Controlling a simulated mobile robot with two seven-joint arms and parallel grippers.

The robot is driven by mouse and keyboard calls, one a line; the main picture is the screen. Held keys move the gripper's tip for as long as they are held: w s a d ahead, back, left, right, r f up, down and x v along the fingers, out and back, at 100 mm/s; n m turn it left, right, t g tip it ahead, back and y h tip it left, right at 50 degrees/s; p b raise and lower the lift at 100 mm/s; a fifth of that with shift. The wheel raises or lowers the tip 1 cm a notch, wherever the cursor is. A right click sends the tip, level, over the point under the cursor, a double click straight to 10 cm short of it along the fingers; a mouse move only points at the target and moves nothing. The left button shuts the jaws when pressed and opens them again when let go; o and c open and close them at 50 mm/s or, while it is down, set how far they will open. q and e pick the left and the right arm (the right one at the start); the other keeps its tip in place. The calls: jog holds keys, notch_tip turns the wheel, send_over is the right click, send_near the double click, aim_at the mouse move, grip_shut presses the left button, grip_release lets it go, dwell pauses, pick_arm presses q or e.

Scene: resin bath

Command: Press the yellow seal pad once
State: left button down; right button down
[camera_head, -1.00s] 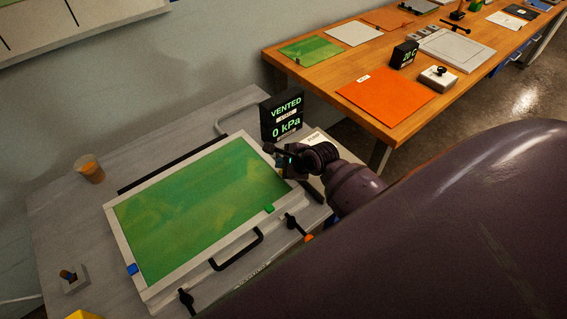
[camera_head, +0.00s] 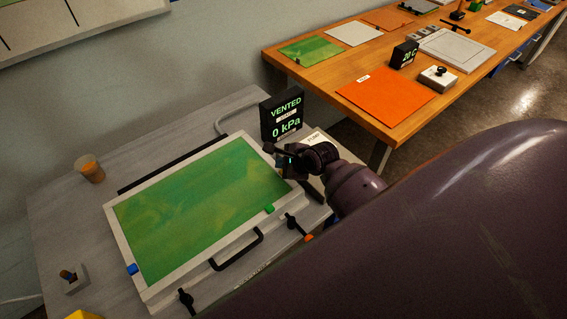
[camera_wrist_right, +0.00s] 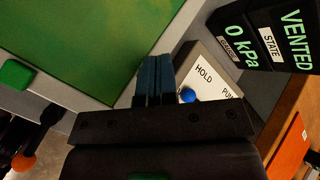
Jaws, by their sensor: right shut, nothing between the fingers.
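A yellow piece (camera_head: 84,315) shows at the bottom left edge of the head view, mostly cut off; it may be the yellow seal pad, but I cannot tell. My right gripper (camera_head: 280,156) is by the right corner of the green-topped framed bath, near the pressure display. In the right wrist view its dark blue fingers (camera_wrist_right: 155,78) are shut together and empty. Just beside them is a blue knob (camera_wrist_right: 188,96) on a white plate marked HOLD and PUMP (camera_wrist_right: 215,75). My left gripper is not in view.
The display (camera_head: 282,116) reads VENTED, 0 kPa. The green bath (camera_head: 200,205) has a white frame and a black front handle (camera_head: 237,250). An amber cup (camera_head: 90,169) stands at the left. A wooden bench (camera_head: 378,120) with an orange sheet is behind.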

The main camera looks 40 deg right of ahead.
jog(key=shift+f, duration=0.15)
jog(key=shift+f+p, duration=0.25)
jog(key=shift+p, duration=0.1)
jog(key=shift+f, duration=0.55)
dwell(1.1)
jog(key=shift+r, duration=0.95)
jog(key=shift+r, duration=0.1)
jog(key=shift+r, duration=2.45)
